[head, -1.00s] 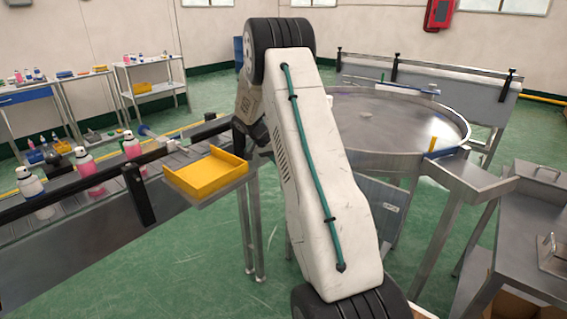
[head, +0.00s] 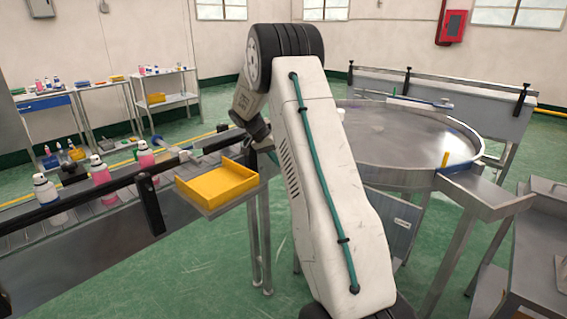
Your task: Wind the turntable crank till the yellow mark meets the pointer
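The turntable (head: 400,147) is a wide round steel table with a raised rim, right of centre and partly behind my arm. A small upright yellow piece (head: 445,159) stands at its right front rim, beside a blue strip; I cannot tell whether it is the mark or the pointer. I cannot make out the crank; it may be hidden behind my arm. My white arm link crosses the middle of the view.
A steel chute (head: 490,195) leaves the turntable at right, above a grey bench (head: 540,235). Shelves (head: 165,95) stand at back left. Green floor shows between.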

